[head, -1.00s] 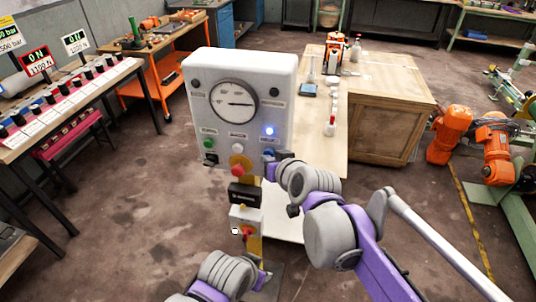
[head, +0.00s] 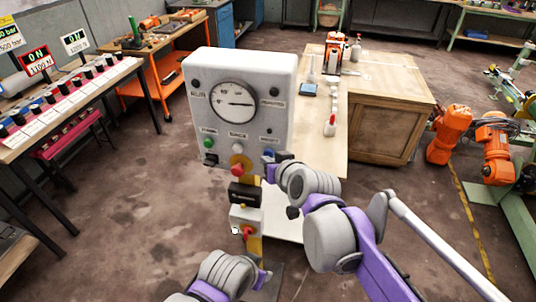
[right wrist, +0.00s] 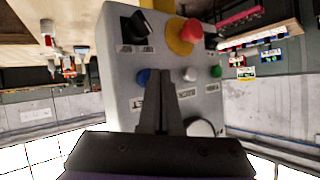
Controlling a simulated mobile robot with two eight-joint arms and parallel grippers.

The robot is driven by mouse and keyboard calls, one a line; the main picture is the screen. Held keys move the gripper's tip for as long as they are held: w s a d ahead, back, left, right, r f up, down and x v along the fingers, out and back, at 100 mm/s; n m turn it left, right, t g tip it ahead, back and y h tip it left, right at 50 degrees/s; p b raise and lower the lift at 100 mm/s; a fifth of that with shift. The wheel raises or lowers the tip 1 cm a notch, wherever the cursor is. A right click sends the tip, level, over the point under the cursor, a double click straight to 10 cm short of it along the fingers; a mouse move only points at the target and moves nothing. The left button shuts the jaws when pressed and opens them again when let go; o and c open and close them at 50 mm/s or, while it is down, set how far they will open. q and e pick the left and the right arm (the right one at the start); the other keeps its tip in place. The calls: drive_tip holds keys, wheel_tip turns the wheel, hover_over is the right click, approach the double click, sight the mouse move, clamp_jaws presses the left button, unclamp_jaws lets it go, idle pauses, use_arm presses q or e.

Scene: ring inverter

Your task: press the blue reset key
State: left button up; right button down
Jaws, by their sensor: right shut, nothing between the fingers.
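A pale grey control box (head: 205,75) with a round dial stands on a post in the head view. The blue reset key (head: 268,153) is at its lower right, with my right gripper (head: 277,157) at it and partly covering it. In the right wrist view the blue key (right wrist: 143,75) shows just left of the shut, empty fingers (right wrist: 161,72), partly hidden behind them. Whether they touch it I cannot tell. A small indicator lamp (head: 268,131) above the key is dark. My left gripper (head: 263,279) is low in the head view, its jaws unclear.
A white key (head: 237,148), a green key (head: 209,143), a black switch (head: 211,159) and a red knob on yellow (head: 237,169) sit close by on the box. A wooden bench (head: 390,125) stands behind right.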

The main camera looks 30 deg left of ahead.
drive_tip(key=shift+s+d, duration=0.1)
drive_tip(key=shift+s, duration=0.35)
drive_tip(key=shift+s+d, duration=0.2)
drive_tip(key=shift+s, duration=0.6)
drive_tip(key=shift+s+d, duration=0.2)
drive_tip(key=shift+s, duration=0.6)
drive_tip(key=shift+s+d, duration=0.2)
drive_tip(key=shift+s, duration=0.6)
drive_tip(key=s+d+f+m+h, duration=0.1)
drive_tip(key=d+f+m+h, duration=0.2)
drive_tip(key=d, duration=0.8)
drive_tip(key=d+f+h, duration=0.2)
drive_tip(key=d+f, duration=0.3)
drive_tip(key=d, duration=0.7)
drive_tip(key=s+d+f+m+h, duration=0.1)
drive_tip(key=s+d+f, duration=0.2)
drive_tip(key=d, duration=0.3)
drive_tip(key=s+d+f+m+g+h, duration=0.1)
drive_tip(key=s+d+f+m+h, duration=0.1)
drive_tip(key=s+d, duration=0.3)
drive_tip(key=s+d+f+m+g+h, duration=0.1)
drive_tip(key=s+d+f, duration=0.3)
drive_tip(key=d, duration=0.3)
drive_tip(key=shift+f+m+h, duration=0.3)
drive_tip(key=shift+f, duration=0.15)
drive_tip(key=shift+a, duration=0.15)
